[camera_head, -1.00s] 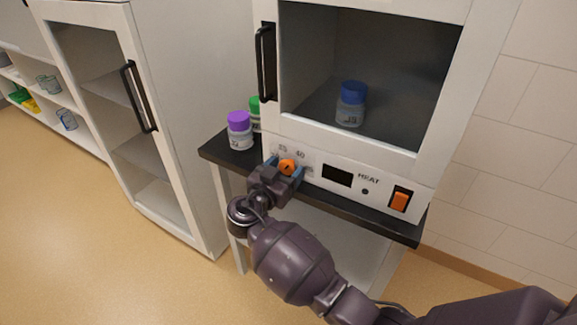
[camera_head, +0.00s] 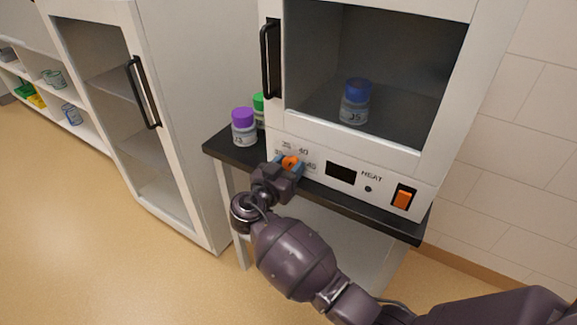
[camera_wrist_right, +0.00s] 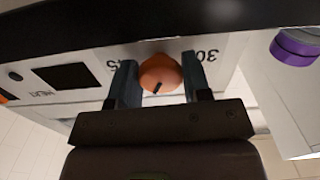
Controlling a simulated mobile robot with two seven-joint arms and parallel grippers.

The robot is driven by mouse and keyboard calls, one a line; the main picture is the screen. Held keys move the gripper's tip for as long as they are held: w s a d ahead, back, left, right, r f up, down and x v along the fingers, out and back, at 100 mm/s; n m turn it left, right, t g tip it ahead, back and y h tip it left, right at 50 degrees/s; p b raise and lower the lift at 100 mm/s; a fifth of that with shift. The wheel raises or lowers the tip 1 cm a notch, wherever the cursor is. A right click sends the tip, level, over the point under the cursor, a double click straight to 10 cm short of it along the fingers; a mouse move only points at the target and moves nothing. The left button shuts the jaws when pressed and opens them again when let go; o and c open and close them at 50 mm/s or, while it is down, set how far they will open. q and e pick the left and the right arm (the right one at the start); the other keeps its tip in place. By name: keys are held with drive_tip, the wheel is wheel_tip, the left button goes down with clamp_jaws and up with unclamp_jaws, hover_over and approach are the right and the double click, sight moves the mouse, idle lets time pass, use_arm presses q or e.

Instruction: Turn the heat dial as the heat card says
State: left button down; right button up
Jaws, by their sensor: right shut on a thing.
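The orange heat dial (camera_head: 290,161) is on the front panel of the white heating cabinet (camera_head: 343,150), with printed numbers around it. My right gripper (camera_head: 288,165) is shut on the dial from the front. In the right wrist view, the dial (camera_wrist_right: 160,73) sits between the two fingers of my right gripper (camera_wrist_right: 158,84). A dark pointer mark shows on the dial, and numbers appear upside down on either side. The exact setting is hard to read. I cannot make out a heat card. My left gripper is not in view.
A blue-capped bottle (camera_head: 355,104) stands inside the cabinet. A purple-capped bottle (camera_head: 243,128) and a green-capped one (camera_head: 259,110) stand left of it on the dark tabletop (camera_head: 228,151). Right of the dial are a dark display (camera_head: 341,173) and an orange switch (camera_head: 403,197).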

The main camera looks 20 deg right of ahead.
drive_tip(key=n, duration=0.2)
drive_tip(key=shift+r+n+p, duration=0.15)
drive_tip(key=shift+n+p, duration=0.2)
drive_tip(key=shift+n, duration=0.05)
drive_tip(key=n+p, duration=0.1)
drive_tip(key=n, duration=0.2)
drive_tip(key=shift+r+n, duration=0.1)
drive_tip(key=shift+n, duration=0.2)
drive_tip(key=n+p, duration=0.1)
drive_tip(key=n, duration=0.2)
drive_tip(key=shift+n, duration=0.7)
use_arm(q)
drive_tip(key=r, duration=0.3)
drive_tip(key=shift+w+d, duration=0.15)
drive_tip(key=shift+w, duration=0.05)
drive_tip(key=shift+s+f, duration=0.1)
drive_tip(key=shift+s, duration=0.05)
use_arm(e)
drive_tip(key=shift+n, duration=0.3)
drive_tip(key=o, duration=0.7)
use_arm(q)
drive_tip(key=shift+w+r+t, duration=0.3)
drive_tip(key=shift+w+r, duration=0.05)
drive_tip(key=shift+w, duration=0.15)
use_arm(e)
drive_tip(key=shift+o, duration=0.9)
drive_tip(key=shift+f, duration=0.2)
